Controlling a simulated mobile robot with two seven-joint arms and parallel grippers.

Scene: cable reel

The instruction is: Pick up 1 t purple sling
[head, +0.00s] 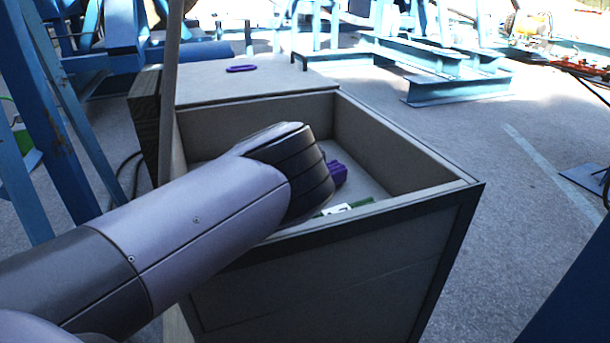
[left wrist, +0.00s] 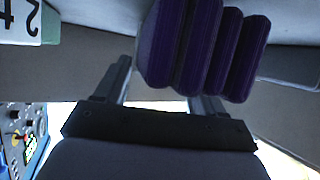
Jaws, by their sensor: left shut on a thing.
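The purple sling (head: 338,173) is a folded, ribbed bundle inside the open grey box (head: 400,228). Only a small part shows in the head view, beside my left wrist, which hides the rest. In the left wrist view the purple sling (left wrist: 200,50) fills the upper middle. My left gripper (left wrist: 165,75) is shut on it, one finger showing left of the bundle and the other partly behind it. No 1 t label is visible on it. My right gripper is in neither view.
A green item with a white label (head: 336,209) lies in the box near its front wall; its label (left wrist: 20,18) reads 2 t in the left wrist view. Blue steel frames (head: 440,85) stand beyond.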

